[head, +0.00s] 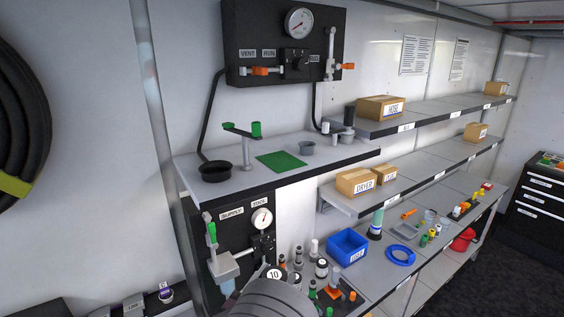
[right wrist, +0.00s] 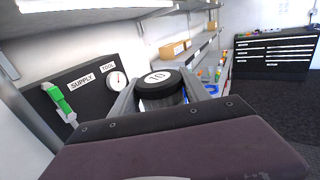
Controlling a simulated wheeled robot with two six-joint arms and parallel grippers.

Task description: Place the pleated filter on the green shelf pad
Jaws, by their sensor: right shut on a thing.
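The pleated filter shows as a round black cap marked 10 (right wrist: 160,80) in the right wrist view, with a little of its paler body below. My right gripper (right wrist: 160,92) is shut on it, one finger on each side. In the head view the cap (head: 274,272) shows just beyond my right gripper (head: 272,281), at the bottom middle, below shelf height; my wrist hides most of the filter's body. The green shelf pad (head: 281,160) lies flat and bare on the grey upper shelf (head: 245,182). My left gripper is not in view.
Several bottles and a blue bin (head: 347,247) crowd the lower bench.

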